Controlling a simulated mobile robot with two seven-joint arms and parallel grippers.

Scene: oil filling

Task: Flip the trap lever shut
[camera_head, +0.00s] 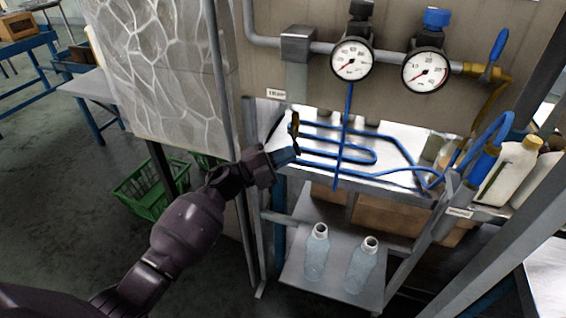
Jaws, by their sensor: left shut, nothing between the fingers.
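My left gripper (270,162) reaches in from the left to the front left of the metal shelf. It is shut with nothing between its fingers. A short blue handle end (285,156) shows right at its fingertips, below a small brass fitting (295,124); this looks like the trap lever. Whether the fingers touch it I cannot tell, and the gripper hides part of it. A small white label (276,94) hangs just above, its text too small to read surely. My right gripper is not in view.
Two pressure gauges (351,59) sit on the pipe above. Another blue lever (498,45) stands upright at the right. Blue tubing (340,150) runs over the shelf. Two clear bottles (317,252) stand on the lower shelf. A green crate (150,190) lies on the floor at left.

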